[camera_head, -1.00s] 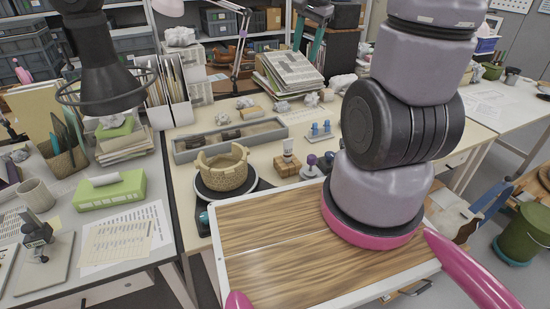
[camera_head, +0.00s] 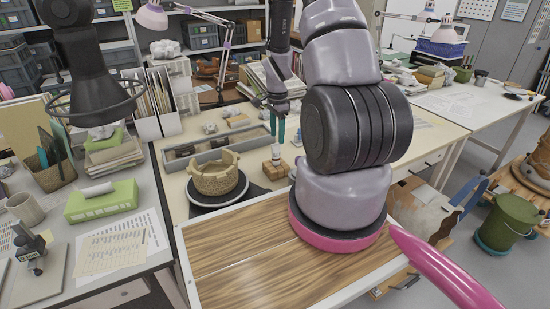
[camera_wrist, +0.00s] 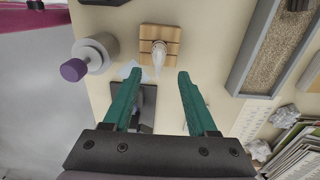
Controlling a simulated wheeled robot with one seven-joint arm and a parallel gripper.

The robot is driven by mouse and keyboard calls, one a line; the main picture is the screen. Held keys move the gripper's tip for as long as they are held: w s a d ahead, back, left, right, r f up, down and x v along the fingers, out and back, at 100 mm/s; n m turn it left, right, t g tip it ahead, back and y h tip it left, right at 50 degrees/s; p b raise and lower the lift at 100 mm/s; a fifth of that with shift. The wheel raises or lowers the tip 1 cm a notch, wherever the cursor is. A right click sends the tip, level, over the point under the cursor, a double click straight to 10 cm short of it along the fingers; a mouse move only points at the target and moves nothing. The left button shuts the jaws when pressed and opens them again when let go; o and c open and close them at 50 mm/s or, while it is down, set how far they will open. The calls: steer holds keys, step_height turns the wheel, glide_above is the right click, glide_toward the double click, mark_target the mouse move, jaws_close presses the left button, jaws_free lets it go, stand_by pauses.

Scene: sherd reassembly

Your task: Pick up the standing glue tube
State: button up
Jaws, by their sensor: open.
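The glue tube (camera_head: 275,153) is small and pale. It stands upright in a wooden block (camera_head: 275,169) on the cream bench. In the wrist view the tube (camera_wrist: 158,56) shows from above, with the wooden block (camera_wrist: 165,34) around its base. My gripper (camera_head: 276,127) hangs above the block, its teal fingers pointing down. In the wrist view the fingers of my gripper (camera_wrist: 158,88) are apart, with nothing held between them. The tube lies just beyond the fingertips in that view, roughly centred between them. I cannot tell the exact height gap.
A purple-tipped grey item (camera_wrist: 92,54) stands beside the block. A long sand tray (camera_head: 205,149) lies behind. A broken tan pot (camera_head: 216,177) sits on a turntable to the left. A wooden-topped surface (camera_head: 240,268) is in front. Crumpled paper and stacked papers lie near the tray.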

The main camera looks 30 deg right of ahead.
mark_target(276, 147)
steer(key=f, duration=0.5)
steer(key=shift+s+a+f, duration=0.15)
steer(key=shift+a+f, duration=0.15)
steer(key=shift+f, duration=0.1)
jaws_close()
